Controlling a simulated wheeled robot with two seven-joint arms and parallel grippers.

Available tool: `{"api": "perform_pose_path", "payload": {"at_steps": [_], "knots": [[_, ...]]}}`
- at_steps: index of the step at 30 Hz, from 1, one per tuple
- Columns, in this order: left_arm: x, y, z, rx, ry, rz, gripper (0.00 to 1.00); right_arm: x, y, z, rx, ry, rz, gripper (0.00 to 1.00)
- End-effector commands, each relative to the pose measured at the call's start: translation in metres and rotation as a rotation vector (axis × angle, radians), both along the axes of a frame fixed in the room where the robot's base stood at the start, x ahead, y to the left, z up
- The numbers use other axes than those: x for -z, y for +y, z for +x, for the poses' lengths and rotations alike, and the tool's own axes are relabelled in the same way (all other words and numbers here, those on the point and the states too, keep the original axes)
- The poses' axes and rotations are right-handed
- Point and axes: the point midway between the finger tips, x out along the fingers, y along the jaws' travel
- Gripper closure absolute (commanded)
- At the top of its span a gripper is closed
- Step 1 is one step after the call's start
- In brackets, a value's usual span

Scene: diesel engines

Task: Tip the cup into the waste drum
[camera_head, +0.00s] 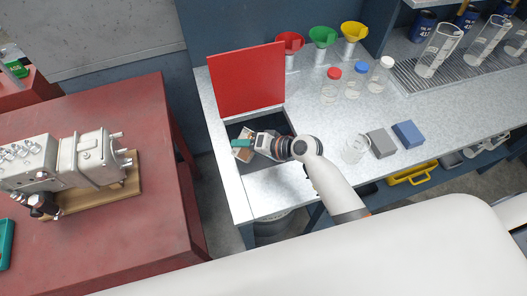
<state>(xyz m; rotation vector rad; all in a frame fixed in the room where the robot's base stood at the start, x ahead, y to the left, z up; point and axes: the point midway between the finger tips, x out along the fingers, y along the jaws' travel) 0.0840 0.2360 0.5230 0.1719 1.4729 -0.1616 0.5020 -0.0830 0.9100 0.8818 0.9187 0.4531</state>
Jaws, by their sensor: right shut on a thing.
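My right gripper (248,144) reaches in over the dark square opening in the bench top, in front of a raised red lid (248,80). It is shut on a small tan thing (242,155), which looks like the cup. The cup seems tilted on its side, but it is small and partly hidden by the fingers, and its contents cannot be made out. The waste drum (272,229) shows as a dark grey round body under the bench, below the opening. My left gripper is out of view.
A clear beaker (354,149), a grey block (381,143) and a blue block (408,134) stand right of my arm. Capped bottles (331,84) and coloured funnels (322,37) stand behind. A red table (110,220) with an engine pump (85,160) is at left.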

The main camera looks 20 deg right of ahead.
Motion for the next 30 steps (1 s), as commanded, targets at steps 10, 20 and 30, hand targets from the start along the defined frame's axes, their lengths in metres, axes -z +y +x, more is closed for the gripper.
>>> {"api": "perform_pose_path", "payload": {"at_steps": [10, 20, 30], "knots": [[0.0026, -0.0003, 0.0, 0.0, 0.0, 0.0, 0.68, -0.0001, -0.0003, 0.0006, 0.001, 0.024, 0.03, 0.73], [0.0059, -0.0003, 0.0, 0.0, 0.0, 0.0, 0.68, 0.0013, -0.0004, 0.0008, 0.001, 0.046, 0.059, 0.73], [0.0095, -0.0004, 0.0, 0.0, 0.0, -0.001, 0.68, 0.0029, -0.001, 0.0011, 0.001, 0.07, 0.088, 0.73]]}}
